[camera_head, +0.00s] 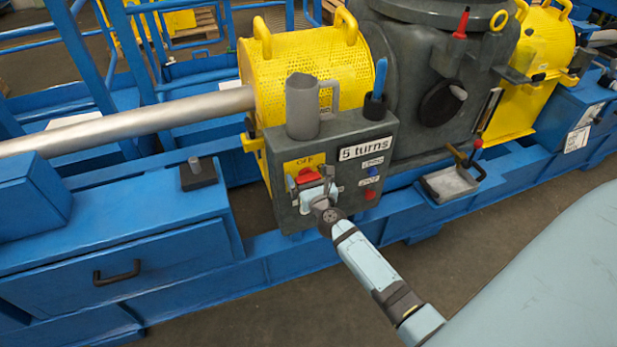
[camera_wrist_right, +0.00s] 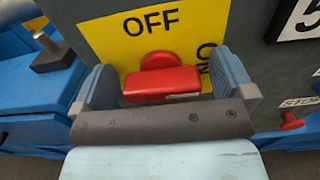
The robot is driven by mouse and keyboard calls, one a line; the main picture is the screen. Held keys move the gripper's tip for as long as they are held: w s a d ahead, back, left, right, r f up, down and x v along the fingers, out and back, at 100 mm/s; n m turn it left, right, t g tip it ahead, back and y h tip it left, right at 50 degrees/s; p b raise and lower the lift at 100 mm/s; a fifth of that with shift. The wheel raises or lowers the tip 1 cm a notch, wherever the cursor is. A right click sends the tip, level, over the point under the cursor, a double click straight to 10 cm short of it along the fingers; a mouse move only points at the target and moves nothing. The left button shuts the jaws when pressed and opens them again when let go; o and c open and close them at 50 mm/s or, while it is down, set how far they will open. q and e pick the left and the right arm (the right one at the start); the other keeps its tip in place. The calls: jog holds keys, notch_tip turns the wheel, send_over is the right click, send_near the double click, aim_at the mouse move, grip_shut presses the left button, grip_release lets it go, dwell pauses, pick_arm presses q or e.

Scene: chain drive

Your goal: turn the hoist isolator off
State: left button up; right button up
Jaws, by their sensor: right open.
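The hoist isolator is a red handle (camera_head: 307,175) on a yellow plate on the front of a grey control box (camera_head: 341,203). In the right wrist view the red handle (camera_wrist_right: 161,84) lies horizontal below the word OFF, with part of another marking to its right. My right gripper (camera_head: 314,188) is at the plate. It also shows in the right wrist view (camera_wrist_right: 162,90), open, with one blue-grey finger on each side of the handle. I cannot tell whether the fingers touch it. My left gripper is not in view.
The box carries a "5 turns" label (camera_head: 365,148), a blue button (camera_head: 371,171) and a red button (camera_head: 370,195). A grey mug (camera_head: 302,108) stands on top. A small tray (camera_head: 450,183) is to the right. A blue drawer (camera_head: 130,270) lies left.

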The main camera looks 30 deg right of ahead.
jog(key=c, duration=0.9)
